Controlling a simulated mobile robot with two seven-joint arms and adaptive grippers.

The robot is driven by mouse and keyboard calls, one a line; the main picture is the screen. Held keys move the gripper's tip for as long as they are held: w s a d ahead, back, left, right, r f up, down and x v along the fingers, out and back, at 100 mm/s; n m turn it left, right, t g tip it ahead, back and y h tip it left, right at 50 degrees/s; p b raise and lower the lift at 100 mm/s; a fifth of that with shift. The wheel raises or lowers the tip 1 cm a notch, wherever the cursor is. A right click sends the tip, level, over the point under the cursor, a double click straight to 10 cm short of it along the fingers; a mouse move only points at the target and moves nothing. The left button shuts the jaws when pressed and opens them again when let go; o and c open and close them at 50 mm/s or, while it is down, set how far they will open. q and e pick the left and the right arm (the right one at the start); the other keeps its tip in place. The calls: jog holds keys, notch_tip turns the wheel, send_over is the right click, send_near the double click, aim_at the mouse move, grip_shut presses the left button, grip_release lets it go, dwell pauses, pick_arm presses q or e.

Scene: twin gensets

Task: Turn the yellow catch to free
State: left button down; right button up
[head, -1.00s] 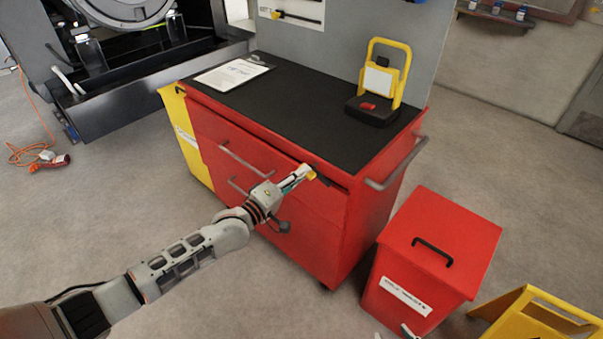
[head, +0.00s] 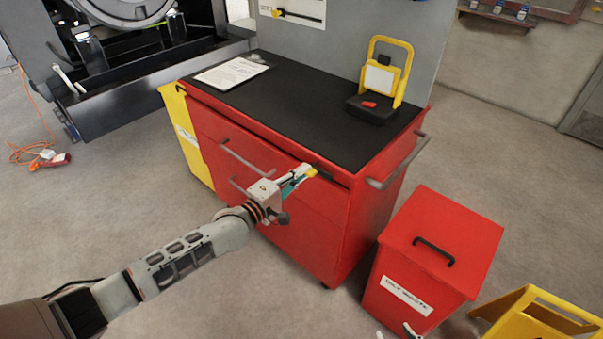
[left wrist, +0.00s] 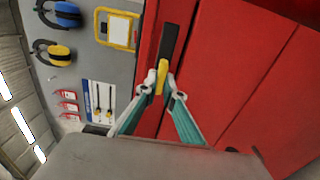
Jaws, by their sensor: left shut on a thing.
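The yellow catch (head: 312,173) is at the upper front edge of the red tool cabinet (head: 330,215), near its right corner. In the left wrist view the yellow catch (left wrist: 162,76) is a narrow piece in front of a black strip (left wrist: 170,42) on the red front. My left gripper (head: 303,177) is shut on the catch. Its two teal-sided fingers (left wrist: 162,90) touch the catch from either side. The catch's pivot is hidden. Only what look like the fingertips of my right gripper (head: 397,333) show at the bottom edge, apart and empty.
A clipboard (head: 232,73) and a yellow-framed black device (head: 372,110) are on the black cabinet top (head: 300,115). A bar handle (head: 395,165) juts from the cabinet's right side. A red lidded bin (head: 430,262) and a yellow stand (head: 535,315) are at the right.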

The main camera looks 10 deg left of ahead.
pick_arm(q)
jog(key=c, duration=2.2)
grip_release()
jog(key=shift+o, duration=0.2)
jog(key=shift+s+a, duration=0.1)
jog(key=v, duration=1.1)
jog(key=shift+s+a, duration=0.2)
jog(key=shift+s, duration=0.15)
jog(key=s+d+f+m+g, duration=0.1)
jog(key=s+d+f+m, duration=0.3)
jog(key=s, duration=0.3)
jog(key=s+a+f+m+g+y, duration=0.1)
jog(key=s+a+f+m+y, duration=0.3)
jog(key=s+f, duration=0.3)
jog(key=s+a+f+m+g+y, duration=0.2)
jog(key=s+a+f+m+y, duration=0.2)
jog(key=s+a+f+m, duration=0.3)
jog(key=s+f, duration=0.1)
jog(key=s, duration=0.3)
jog(key=shift+f, duration=0.2)
